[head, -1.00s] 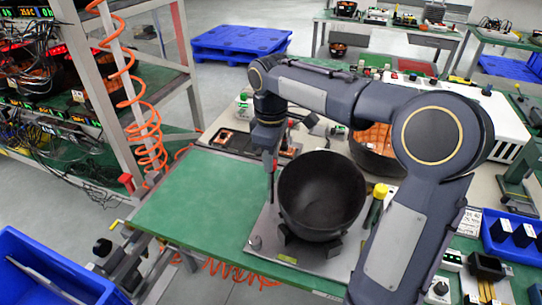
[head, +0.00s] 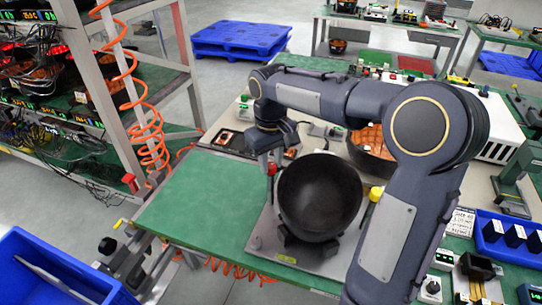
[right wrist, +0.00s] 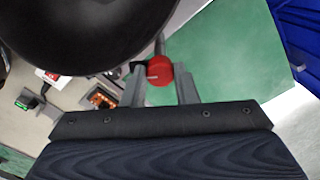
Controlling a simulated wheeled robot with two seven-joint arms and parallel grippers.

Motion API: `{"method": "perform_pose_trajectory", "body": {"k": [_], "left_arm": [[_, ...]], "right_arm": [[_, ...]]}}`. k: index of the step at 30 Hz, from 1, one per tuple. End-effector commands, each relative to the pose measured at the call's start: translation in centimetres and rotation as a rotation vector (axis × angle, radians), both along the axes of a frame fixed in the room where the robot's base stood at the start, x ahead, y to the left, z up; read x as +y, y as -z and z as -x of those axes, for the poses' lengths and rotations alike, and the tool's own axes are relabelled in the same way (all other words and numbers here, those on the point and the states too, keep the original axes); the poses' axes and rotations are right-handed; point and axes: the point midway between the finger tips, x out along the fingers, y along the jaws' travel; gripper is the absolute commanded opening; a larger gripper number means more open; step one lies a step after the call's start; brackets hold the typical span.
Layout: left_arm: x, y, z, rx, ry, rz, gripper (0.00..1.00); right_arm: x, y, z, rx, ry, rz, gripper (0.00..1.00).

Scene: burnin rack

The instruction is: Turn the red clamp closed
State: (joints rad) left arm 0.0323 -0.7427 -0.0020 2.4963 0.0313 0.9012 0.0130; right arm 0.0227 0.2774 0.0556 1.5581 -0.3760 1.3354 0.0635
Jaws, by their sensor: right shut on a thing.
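The red clamp (head: 271,169) stands at the left side of the black bowl (head: 321,194), on the grey base plate (head: 262,243). In the right wrist view its round red head (right wrist: 159,70) sits between the two grey fingers. My right gripper (head: 270,166) comes down from above and is shut on the clamp. Its fingers also show in the right wrist view (right wrist: 161,84), close beside the bowl's dark rim (right wrist: 88,66). The lower part of the clamp is hard to make out. My left gripper is not in view.
The green bench top (head: 190,208) is clear to the left of the plate. A yellow-topped tool (head: 376,193) stands right of the bowl. A second bowl with orange contents (head: 372,143) is behind. A rack (head: 105,85) with an orange coiled hose stands at the left.

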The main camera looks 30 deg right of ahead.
Motion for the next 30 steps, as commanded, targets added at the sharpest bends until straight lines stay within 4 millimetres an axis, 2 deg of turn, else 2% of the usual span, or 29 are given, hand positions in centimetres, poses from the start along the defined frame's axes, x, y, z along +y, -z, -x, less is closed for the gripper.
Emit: {"method": "perform_pose_trajectory", "body": {"k": [18, 30], "left_arm": [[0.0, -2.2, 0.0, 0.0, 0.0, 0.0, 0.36], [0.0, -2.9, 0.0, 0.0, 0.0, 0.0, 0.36]], "right_arm": [[0.1, -0.2, 0.0, -0.002, 0.571, 0.0, 0.04], [0.1, -0.1, -0.1, -0.002, 0.812, -0.001, 0.04]]}}
